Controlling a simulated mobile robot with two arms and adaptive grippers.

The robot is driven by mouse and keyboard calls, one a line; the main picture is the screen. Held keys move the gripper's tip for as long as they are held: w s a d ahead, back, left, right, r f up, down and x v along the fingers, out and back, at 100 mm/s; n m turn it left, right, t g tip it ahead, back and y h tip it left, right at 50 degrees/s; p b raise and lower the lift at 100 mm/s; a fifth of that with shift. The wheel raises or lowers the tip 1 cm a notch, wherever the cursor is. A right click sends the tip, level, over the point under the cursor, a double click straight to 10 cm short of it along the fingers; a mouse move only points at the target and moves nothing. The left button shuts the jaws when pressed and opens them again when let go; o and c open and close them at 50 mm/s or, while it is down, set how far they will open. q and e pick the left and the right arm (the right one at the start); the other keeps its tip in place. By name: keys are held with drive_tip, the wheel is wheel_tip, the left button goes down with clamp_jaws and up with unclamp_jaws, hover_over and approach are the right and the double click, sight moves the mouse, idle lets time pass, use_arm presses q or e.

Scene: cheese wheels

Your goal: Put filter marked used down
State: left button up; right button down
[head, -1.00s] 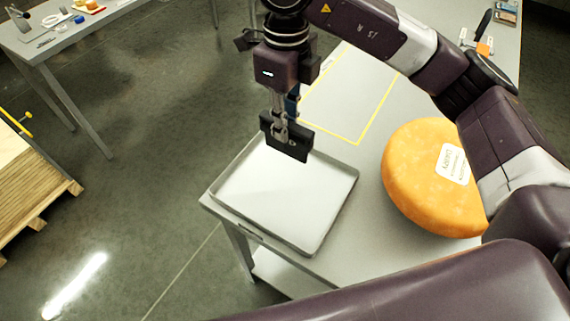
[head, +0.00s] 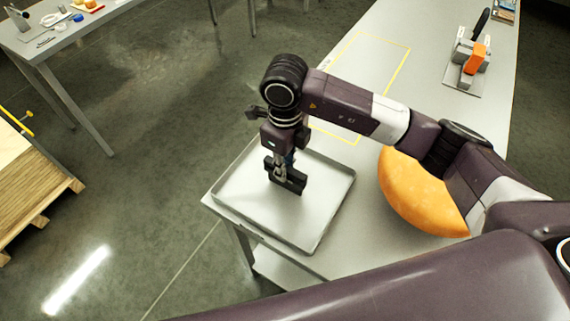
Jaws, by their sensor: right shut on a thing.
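My right gripper (head: 279,165) points down over the grey tray (head: 318,222) at the near left corner of the table. It is shut on a dark, flat, block-like filter (head: 286,180). The filter is held upright, low over the middle of the tray. I cannot tell whether its lower edge touches the tray floor. No marking on it can be read from here. The rest of the tray looks empty. My left gripper is not in view.
An orange cheese wheel (head: 420,195) lies right of the tray, partly behind my arm. A yellow outlined area (head: 398,72) is on the table (head: 430,120) beyond. A device with an orange part (head: 476,58) stands at the far right. A wooden pallet stack (head: 30,195) is at the left.

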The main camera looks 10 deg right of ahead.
drive_tip(key=shift+f, duration=0.15)
drive_tip(key=c, duration=1.8)
unclamp_jaws()
drive_tip(key=shift+c, duration=0.2)
drive_tip(key=shift+r, duration=0.3)
wheel_tip(320, 180, up, 12)
drive_tip(key=b, duration=0.3)
drive_tip(key=shift+f, duration=0.15)
